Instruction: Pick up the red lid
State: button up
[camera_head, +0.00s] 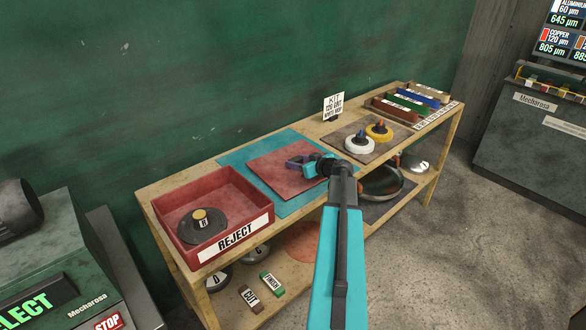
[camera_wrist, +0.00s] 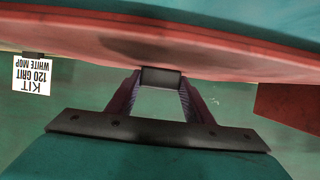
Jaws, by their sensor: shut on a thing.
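I cannot make out a red-coloured lid in either view. A dark lid (camera_head: 190,234) with a tan-topped, lettered knob lies in the red REJECT tray (camera_head: 172,197). My gripper (camera_head: 292,162) is low over the red square mat (camera_head: 262,166), apart from that tray. In the wrist view, which is upside down, my fingertips (camera_wrist: 161,79) close on a small dark grey piece (camera_wrist: 161,77). I cannot tell what it belongs to. A broad red surface (camera_wrist: 60,45), which looks like the mat, spans that view.
A teal mat (camera_head: 236,160) lies under the red one. A KIT sign (camera_head: 334,104) stands behind. Polishing wheels (camera_head: 359,144) and coloured bars (camera_head: 411,103) are to the right. Lids (camera_head: 219,279) and labelled blocks (camera_head: 271,283) are on the lower shelf.

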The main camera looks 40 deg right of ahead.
jog(key=shift+r, duration=0.2)
jog(key=shift+r+b, duration=0.95)
jog(key=shift+r, duration=0.55)
jog(key=s+a+r+b, duration=0.1)
jog(key=s+b, duration=0.4)
jog(key=s, duration=1.1)
jog(key=shift+a+r, duration=0.35)
jog(key=shift+a, duration=0.05)
